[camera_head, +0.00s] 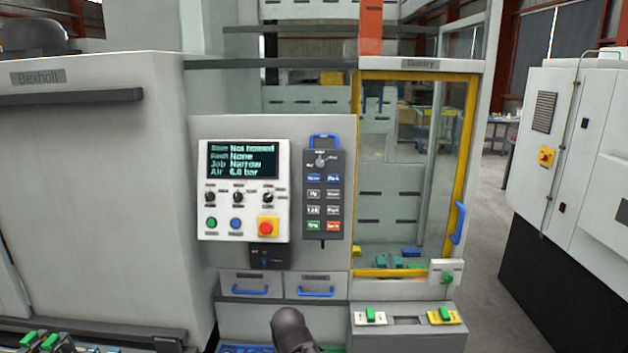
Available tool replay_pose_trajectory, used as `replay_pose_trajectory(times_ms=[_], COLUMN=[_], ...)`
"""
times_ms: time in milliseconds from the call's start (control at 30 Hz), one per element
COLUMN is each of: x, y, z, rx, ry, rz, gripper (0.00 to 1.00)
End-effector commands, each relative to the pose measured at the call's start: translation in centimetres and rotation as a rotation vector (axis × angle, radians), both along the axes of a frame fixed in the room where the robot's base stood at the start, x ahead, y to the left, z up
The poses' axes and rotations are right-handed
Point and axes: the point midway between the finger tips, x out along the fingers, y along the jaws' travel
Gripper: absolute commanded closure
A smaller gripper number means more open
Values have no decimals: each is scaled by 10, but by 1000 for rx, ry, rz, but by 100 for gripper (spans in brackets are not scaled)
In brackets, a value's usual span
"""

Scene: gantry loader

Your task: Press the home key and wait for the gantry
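The control panel (243,190) stands on the grey machine front. Its screen (242,160) reads what looks like State "Not homed", Fault "None", Job "Narrow", Air "6.0 bar". To its right hangs a dark pendant (322,228) with a blue top loop, a rotary knob and rows of keys. The home key (313,178) appears to be the blue top-left key; its label is small and blurred. The gantry is not clearly visible behind the yellow-framed door (464,150), which looks closed. A dark rounded part of my arm shows at the bottom centre, apart from the keys. My gripper's fingers do not show.
A red emergency stop (268,227) sits low on the panel. Two drawers (252,284) with blue handles are below. A ledge (408,318) with green-topped switches projects at lower right. A blue door handle (459,223) sticks out. Open floor lies right, before another white machine (560,130).

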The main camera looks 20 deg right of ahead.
Motion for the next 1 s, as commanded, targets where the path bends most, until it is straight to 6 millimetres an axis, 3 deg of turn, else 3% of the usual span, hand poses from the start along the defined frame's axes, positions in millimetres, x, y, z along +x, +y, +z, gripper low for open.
replay_pose_trajectory(times_ms=[33, 167, 200, 1000], x=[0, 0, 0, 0], y=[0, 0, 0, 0], z=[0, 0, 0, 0], rx=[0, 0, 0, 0], ry=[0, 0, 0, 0], rz=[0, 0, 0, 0], gripper=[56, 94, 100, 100])
